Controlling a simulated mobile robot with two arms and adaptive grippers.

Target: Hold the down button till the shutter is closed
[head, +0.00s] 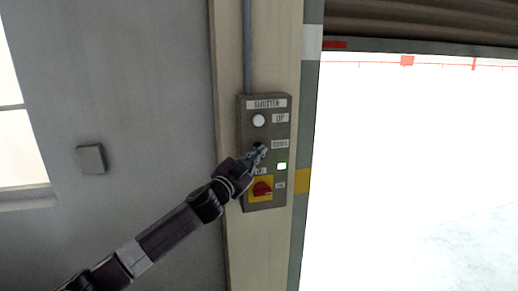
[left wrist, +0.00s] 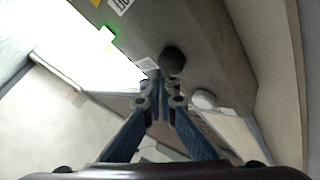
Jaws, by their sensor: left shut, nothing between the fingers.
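The grey shutter control box (head: 283,205) is on a beige post. It carries a white up button (head: 259,120) and, below it, a dark down button partly hidden by my gripper. In the left wrist view the dark down button (left wrist: 173,59) and the white up button (left wrist: 203,99) both show. My left gripper (head: 260,152) is shut and empty, its fingertips at the down button; the fingertips (left wrist: 162,78) also show in the left wrist view. I cannot tell if they touch it. The brown slatted shutter (head: 430,18) hangs at the top of the opening. My right gripper is out of view.
A conduit (head: 247,45) runs up from the box. A small grey wall box (head: 91,159) is at the left. The doorway at the right is bright and open.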

